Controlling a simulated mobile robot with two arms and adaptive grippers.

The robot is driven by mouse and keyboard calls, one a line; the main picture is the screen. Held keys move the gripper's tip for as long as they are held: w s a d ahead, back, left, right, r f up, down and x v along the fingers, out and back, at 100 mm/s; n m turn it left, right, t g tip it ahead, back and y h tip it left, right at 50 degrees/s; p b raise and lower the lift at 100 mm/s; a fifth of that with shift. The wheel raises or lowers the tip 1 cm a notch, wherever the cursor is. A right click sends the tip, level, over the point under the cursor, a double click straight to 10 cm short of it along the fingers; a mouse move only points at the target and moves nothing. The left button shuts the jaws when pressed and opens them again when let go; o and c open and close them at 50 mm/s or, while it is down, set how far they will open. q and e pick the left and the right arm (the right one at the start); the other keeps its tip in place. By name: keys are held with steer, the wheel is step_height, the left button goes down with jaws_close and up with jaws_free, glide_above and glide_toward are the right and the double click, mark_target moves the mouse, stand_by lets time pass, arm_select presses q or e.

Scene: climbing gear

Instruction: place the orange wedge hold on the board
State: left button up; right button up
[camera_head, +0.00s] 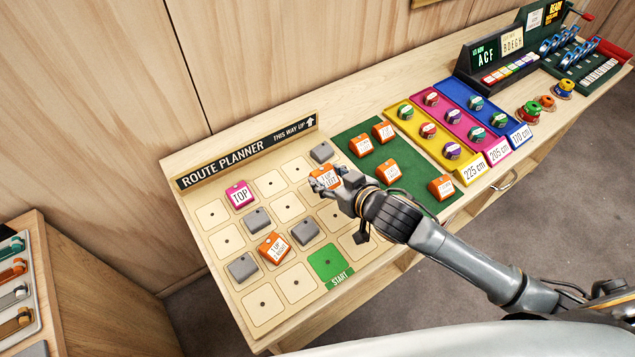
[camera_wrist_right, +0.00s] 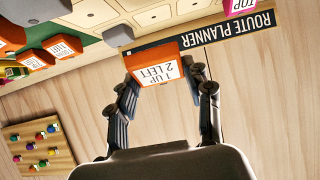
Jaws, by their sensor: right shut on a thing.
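My right gripper (camera_head: 328,184) is shut on an orange wedge hold (camera_wrist_right: 160,62), whose white label reads "1 UP 2 LEFT". The same hold shows between the fingers over the right side of the cream route planner board (camera_head: 212,214); its height above the board is hard to tell. Another orange wedge hold (camera_head: 273,248) sits on the board. A pink TOP hold (camera_head: 239,194) is in the far left part, and a green START square (camera_head: 330,264) is at the near edge. Several grey holds, one in the far row (camera_head: 321,153), occupy other squares. My left gripper is out of view.
A green mat (camera_head: 402,178) right of the board carries several more orange wedge holds. Yellow, pink and blue trays (camera_head: 462,169) of small holds lie beyond. The ROUTE PLANNER header (camera_head: 246,153) rises along the board's far edge. Several board squares are bare.

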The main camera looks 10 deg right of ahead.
glide_above(319, 195)
step_height(319, 195, down, 5)
steer(key=shift+s+f, duration=0.1)
steer(key=shift+s, duration=0.05)
steer(key=f, duration=0.3)
steer(key=shift+w+a+f, duration=0.1)
steer(key=shift+w+f, duration=0.1)
steer(key=shift+f, duration=0.05)
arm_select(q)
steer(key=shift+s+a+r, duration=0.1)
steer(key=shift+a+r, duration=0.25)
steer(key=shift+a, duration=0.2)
arm_select(e)
steer(key=shift+f, duration=0.2)
steer(key=o, duration=1.2)
steer(key=shift+c, duration=0.2)
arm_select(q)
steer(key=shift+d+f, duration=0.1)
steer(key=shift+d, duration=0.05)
arm_select(e)
steer(key=shift+r, duration=0.1)
